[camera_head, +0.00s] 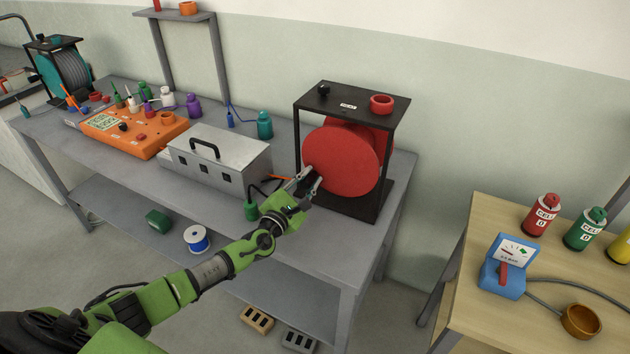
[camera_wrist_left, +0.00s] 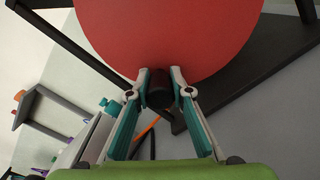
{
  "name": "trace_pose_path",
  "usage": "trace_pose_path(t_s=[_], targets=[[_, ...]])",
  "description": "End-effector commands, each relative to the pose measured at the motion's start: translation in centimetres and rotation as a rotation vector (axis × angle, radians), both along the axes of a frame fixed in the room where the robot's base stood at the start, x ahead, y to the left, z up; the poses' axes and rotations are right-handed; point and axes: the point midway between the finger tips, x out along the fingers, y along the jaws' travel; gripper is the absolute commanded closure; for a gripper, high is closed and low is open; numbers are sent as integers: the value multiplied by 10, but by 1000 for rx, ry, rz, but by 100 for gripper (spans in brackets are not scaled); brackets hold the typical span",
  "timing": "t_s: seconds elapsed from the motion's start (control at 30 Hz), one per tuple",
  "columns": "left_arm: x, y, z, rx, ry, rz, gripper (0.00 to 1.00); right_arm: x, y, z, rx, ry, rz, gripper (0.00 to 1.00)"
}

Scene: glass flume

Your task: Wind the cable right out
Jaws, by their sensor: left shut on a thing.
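A red cable reel (camera_head: 342,158) sits in a black frame (camera_head: 378,205) at the right end of the grey bench. My left gripper (camera_head: 308,181) is at the reel's lower left edge. In the left wrist view, my left gripper (camera_wrist_left: 161,90) is shut on a black crank knob (camera_wrist_left: 160,88) in front of the red disc (camera_wrist_left: 165,35). In the head view the fingers largely hide the knob. No cable can be made out on the reel; the disc covers the drum. My right gripper is not in view.
A grey metal box (camera_head: 218,158) with a handle stands left of the reel, with a green bottle (camera_head: 251,210) near my wrist. An orange device (camera_head: 133,130) and another reel (camera_head: 65,70) are farther left. A wooden table (camera_head: 465,300) stands right, across a gap.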

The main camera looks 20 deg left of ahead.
Motion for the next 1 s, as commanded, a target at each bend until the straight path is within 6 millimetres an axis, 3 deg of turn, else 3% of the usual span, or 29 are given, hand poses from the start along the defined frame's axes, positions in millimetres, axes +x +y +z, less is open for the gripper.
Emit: trace_pose_path(t_s=[0.5, 1.0], targets=[[1, 16, 39, 454, -14, 0, 100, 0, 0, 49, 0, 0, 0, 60], [1, 17, 52, 652, -21, -1, 100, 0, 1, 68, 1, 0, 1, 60]])
